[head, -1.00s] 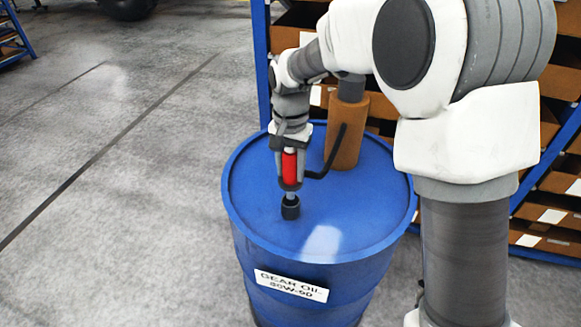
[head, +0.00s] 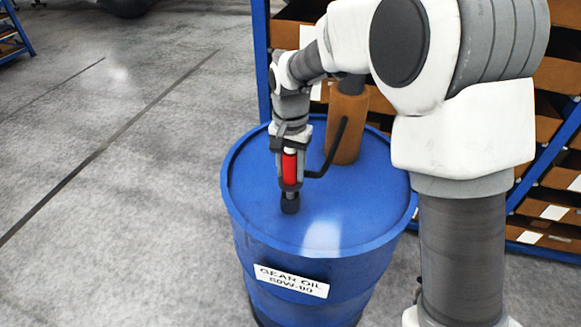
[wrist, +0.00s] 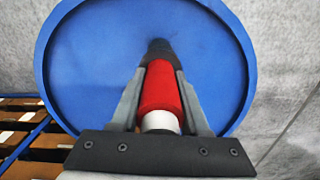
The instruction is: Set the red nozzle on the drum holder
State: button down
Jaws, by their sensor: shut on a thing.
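The red nozzle (head: 289,166) is a red cylinder with a pale end, held upright between the fingers of my gripper (head: 290,183). The wrist view also shows the nozzle (wrist: 160,88) between both fingers of my gripper (wrist: 158,90). The dark drum holder (head: 290,203) is a short black piece on top of the blue drum, directly under the nozzle. It also shows in the wrist view (wrist: 158,48) beyond the nozzle's far end. The nozzle's lower end meets or nearly meets the holder; I cannot tell whether it is seated.
The blue drum (head: 250,222) carries a gear oil label (head: 291,281). A brown cylinder (head: 347,128) with a dark curved spout stands on its top, close right of my gripper. Blue shelving with boxes (head: 555,190) stands behind.

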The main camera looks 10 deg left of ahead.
aim_at(290, 181)
jog(key=shift+f+b, duration=1.3)
jog(key=shift+f, duration=0.65)
jog(key=shift+c, duration=1.6)
grip_release()
notch_tip(290, 181, up, 16)
jog(key=shift+r+p, duration=0.15)
jog(key=shift+p, duration=0.4)
jog(key=shift+r, duration=0.6)
